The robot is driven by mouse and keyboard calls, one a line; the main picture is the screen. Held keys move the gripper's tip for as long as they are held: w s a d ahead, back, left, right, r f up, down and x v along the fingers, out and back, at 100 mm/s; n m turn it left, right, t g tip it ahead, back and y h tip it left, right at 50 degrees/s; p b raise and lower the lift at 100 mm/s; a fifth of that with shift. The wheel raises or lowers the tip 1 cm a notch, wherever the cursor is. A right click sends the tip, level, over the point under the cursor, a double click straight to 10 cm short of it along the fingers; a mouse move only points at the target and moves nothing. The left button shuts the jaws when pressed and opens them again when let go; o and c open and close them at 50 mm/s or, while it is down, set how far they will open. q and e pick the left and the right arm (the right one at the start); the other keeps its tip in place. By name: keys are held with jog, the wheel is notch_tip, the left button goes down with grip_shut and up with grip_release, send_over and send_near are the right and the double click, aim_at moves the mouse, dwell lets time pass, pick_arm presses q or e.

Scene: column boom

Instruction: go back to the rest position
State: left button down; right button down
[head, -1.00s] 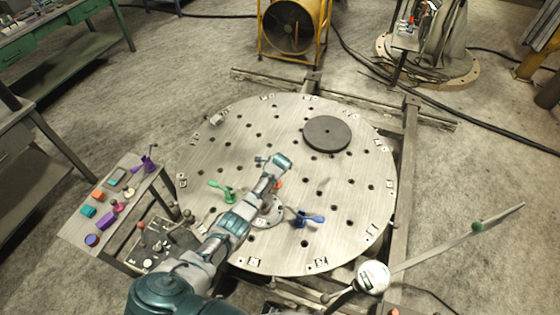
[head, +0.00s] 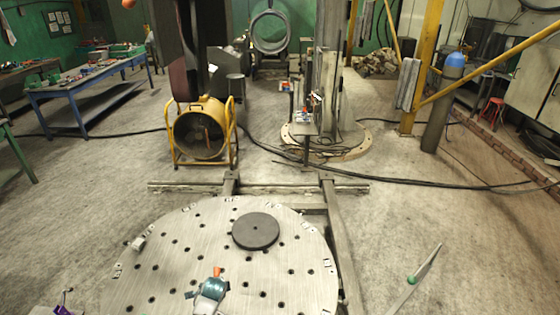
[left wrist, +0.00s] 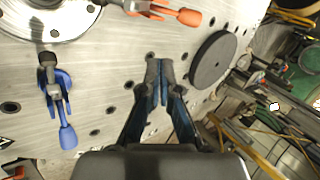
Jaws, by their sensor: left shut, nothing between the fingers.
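My left gripper (left wrist: 160,80) is shut and empty in the left wrist view, above the bare metal of the round table. The round holed table (head: 150,265) fills the lower middle of the head view. A black disc (head: 255,231) lies flat on it; it also shows in the left wrist view (left wrist: 212,60), right of the fingers and apart from them. My right gripper is not in view.
A blue-handled clamp (left wrist: 57,105) and an orange-handled clamp (left wrist: 165,11) stand on the table near the left gripper. A yellow fan (head: 202,130) and a column on a round base (head: 325,140) stand behind the table. A lever (head: 418,274) juts up at right.

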pick_arm(q)
jog(key=s+d+f+n+g+h, duration=0.1)
jog(key=s+d+f+n, duration=0.1)
jog(key=s, duration=0.5)
jog(key=s+d+f+n, duration=0.2)
jog(key=s+f, duration=0.1)
jog(key=s, duration=0.3)
jog(key=s+d+r+n+g+h, duration=0.1)
jog(key=s+r+n, duration=0.25)
jog(key=s, duration=0.95)
jog(key=s+d+r+n+g, duration=0.15)
jog(key=s+n, duration=0.35)
jog(key=s, duration=0.8)
notch_tip(320, 180, down, 29)
jog(key=s+b, duration=0.2)
jog(key=b, duration=0.1)
jog(key=s+a+f+g+b, duration=0.2)
jog(key=s+a+f+b, duration=0.1)
jog(key=s+f, duration=1.4)
notch_tip(320, 180, down, 3)
jog(key=shift+s+a+r+m, duration=0.15)
jog(key=shift+a+r+m, duration=0.05)
jog(key=shift+m, duration=0.15)
